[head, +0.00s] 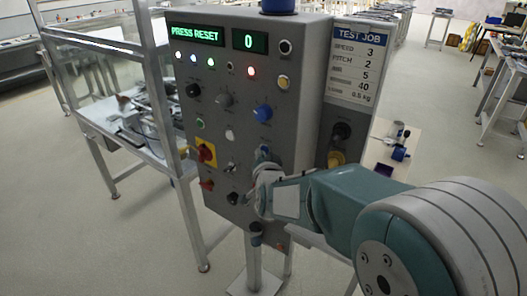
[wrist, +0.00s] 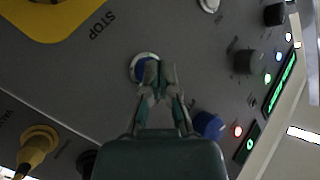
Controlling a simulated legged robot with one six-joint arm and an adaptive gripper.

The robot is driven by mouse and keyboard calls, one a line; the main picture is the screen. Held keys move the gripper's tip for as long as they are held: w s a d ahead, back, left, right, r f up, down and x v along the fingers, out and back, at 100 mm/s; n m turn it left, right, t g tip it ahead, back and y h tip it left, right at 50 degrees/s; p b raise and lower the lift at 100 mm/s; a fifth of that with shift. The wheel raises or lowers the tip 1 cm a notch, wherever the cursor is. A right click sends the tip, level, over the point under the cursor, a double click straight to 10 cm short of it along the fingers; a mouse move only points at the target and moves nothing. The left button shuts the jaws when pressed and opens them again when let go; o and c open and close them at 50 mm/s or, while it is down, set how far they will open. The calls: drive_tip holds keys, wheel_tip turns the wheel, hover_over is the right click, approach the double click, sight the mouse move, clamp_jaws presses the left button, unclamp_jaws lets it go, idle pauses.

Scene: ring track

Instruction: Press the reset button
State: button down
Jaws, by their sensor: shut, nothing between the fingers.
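A grey control panel (head: 228,75) stands ahead, and its green display (head: 195,34) reads PRESS RESET. In the wrist view a round blue button (wrist: 140,68) with a pale ring sits on the panel right at my fingertips. Its label is not readable, so I cannot confirm it is the reset button. My gripper (wrist: 158,77) is shut and empty, its tips overlapping the button's edge. Whether they touch it I cannot tell. In the head view my gripper (head: 262,172) is at the panel's lower right and hides part of that area.
A blue knob (head: 263,113) sits above my gripper and also shows in the wrist view (wrist: 208,125). A red switch on a yellow plate (head: 206,153) is to the left. A counter (head: 249,41) reads 0. A framed bench (head: 125,120) stands left of the panel.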

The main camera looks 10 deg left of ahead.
drive_tip(key=shift+w+d, duration=0.1)
drive_tip(key=shift+w, duration=0.25)
idle(0.8)
drive_tip(key=shift+s+a, duration=0.35)
drive_tip(key=shift+s, duration=0.4)
drive_tip(key=s, duration=0.1)
drive_tip(key=s+a, duration=0.1)
drive_tip(key=s, duration=0.1)
drive_tip(key=s+a, duration=0.1)
drive_tip(key=shift+s, duration=0.35)
drive_tip(key=shift+d, duration=0.1)
idle(0.6)
